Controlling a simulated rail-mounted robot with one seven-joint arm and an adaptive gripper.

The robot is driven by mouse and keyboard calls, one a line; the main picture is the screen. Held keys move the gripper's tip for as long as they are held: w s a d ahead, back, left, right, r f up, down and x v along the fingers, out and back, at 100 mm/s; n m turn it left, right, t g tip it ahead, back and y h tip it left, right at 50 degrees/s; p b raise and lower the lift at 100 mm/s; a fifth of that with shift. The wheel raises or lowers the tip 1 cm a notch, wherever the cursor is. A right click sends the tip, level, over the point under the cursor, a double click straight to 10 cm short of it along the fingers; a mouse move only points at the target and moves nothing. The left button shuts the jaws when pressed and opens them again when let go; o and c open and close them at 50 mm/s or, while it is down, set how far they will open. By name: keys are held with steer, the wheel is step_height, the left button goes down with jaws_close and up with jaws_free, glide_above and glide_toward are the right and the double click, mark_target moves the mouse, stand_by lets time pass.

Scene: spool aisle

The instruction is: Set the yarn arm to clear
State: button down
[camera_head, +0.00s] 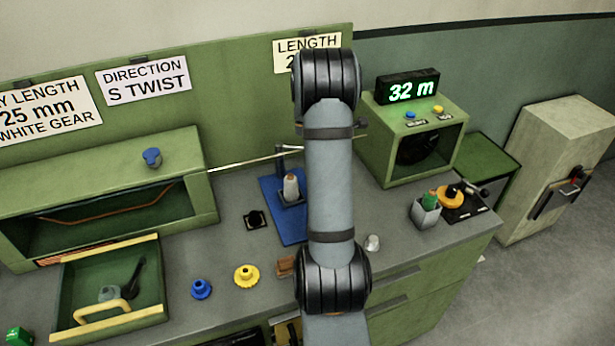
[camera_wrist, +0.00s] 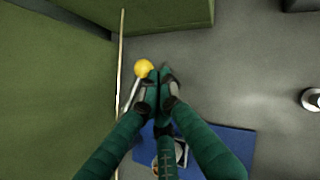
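The yarn arm shows in the wrist view as a thin grey rod with a yellow ball knob (camera_wrist: 144,68) at its end. The rod slants down-left from the knob, close to the pale yarn (camera_wrist: 121,60). My gripper (camera_wrist: 158,88) has green fingers drawn together at their tips, just below and right of the knob. The knob is outside the fingers; whether they touch it, I cannot tell. The blue base plate (camera_wrist: 235,142) lies below. In the head view the plate (camera_head: 270,195) shows, but my arm hides my gripper and the knob.
A white spool (camera_head: 291,188) stands on the plate. A green box with a 32 m display (camera_head: 407,88) is at right, a long green housing (camera_head: 95,205) at left. A blue gear (camera_head: 202,289) and a yellow gear (camera_head: 246,275) lie in front. An open tray (camera_head: 152,310) is at front left.

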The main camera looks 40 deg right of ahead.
steer(key=s+f+p+v, duration=0.1)
steer(key=s+p+v, duration=0.1)
steer(key=v, duration=1)
steer(key=shift+s+a+p, duration=0.4)
steer(key=shift+a, duration=0.2)
steer(key=w+d+f+b, duration=0.2)
steer(key=w+d+f, duration=0.3)
steer(key=d+f, duration=0.3)
steer(key=shift+w+d, duration=0.2)
steer(key=shift+d, duration=0.15)
steer(key=shift+a+f+b, duration=0.15)
steer(key=shift+b, duration=0.25)
